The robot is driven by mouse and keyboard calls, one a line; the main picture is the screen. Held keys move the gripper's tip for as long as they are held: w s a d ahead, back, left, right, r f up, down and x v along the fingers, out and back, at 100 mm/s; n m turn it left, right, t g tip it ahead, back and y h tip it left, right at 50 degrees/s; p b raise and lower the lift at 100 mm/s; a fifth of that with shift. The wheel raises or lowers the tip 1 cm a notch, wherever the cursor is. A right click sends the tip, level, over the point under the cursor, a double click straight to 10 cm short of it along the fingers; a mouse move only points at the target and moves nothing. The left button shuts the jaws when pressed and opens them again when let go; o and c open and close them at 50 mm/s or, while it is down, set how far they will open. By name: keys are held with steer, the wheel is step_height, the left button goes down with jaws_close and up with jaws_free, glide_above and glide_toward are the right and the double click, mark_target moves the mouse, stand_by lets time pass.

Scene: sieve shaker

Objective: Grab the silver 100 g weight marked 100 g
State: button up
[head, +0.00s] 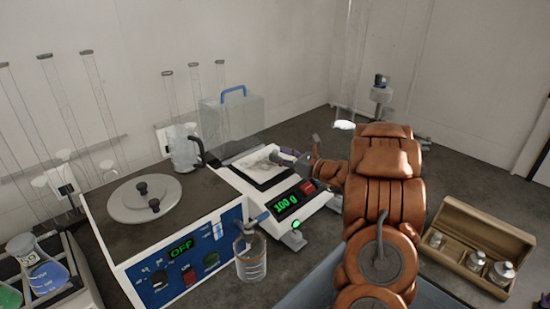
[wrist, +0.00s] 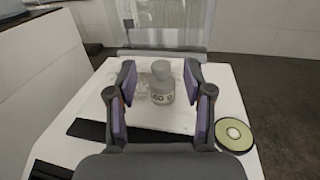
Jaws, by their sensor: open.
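The silver weight (wrist: 161,85) stands upright on the pan of the white balance (wrist: 85,115) in the wrist view. Its marking is partly legible and seems to end in zeros and a g. My gripper (wrist: 160,76) is open, with one purple-padded finger on each side of the weight and a gap to each. In the head view my gripper (head: 290,158) reaches over the balance (head: 275,205), whose green display reads 100 g. I cannot clearly make out the weight in the head view.
An open wooden box (head: 484,230) with several silver weights stands right of my arm. A sieve shaker unit (head: 175,255) with an OFF display stands left of the balance. A clear cover (head: 233,115) with a blue handle stands behind. A beaker (head: 251,260) is in front.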

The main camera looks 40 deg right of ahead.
steer(key=shift+x, duration=1.3)
steer(key=shift+c, duration=0.2)
